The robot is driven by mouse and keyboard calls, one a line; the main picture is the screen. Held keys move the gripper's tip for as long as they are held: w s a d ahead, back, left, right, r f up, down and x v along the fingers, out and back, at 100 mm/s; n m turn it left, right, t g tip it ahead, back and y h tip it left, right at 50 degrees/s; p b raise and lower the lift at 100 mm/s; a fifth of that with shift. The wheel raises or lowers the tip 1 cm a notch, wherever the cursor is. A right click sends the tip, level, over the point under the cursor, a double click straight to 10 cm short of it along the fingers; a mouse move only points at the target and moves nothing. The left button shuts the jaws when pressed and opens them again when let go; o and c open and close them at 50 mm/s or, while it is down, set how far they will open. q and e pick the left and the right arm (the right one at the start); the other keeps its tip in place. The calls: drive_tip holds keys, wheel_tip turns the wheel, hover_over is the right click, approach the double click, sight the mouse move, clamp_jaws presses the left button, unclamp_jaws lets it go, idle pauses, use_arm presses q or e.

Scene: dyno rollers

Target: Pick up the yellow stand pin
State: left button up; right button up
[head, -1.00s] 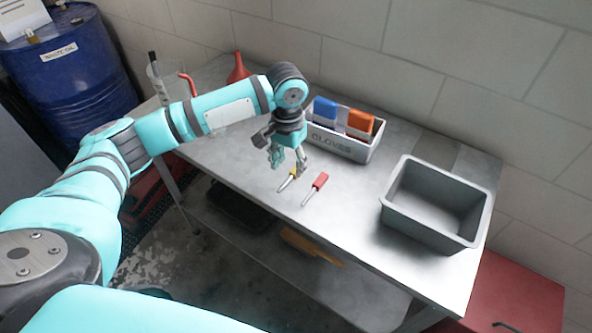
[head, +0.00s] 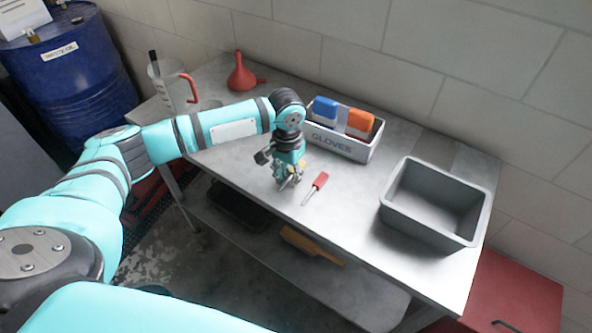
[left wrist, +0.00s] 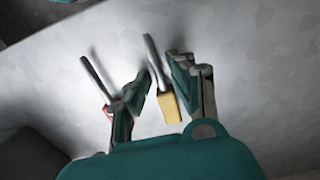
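The yellow stand pin lies on the metal bench between the fingers of my left gripper. In the left wrist view its yellow handle (left wrist: 168,108) and grey shaft show between the two fingers. My left gripper (left wrist: 161,80) is open around the pin, with a gap visible beside it. In the head view my left gripper (head: 288,183) points down low over the bench and mostly hides the yellow pin. My right gripper is not in view.
A red-handled pin (head: 320,181) lies just right of my left gripper. A glove box (head: 340,147) stands behind it, holding blue and orange items. An empty grey bin (head: 399,217) stands at the right. A red funnel (head: 240,75) and a jug (head: 172,88) stand at the back left.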

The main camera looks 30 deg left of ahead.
use_arm(q)
clamp_jaws()
drive_tip(key=shift+r, duration=0.1)
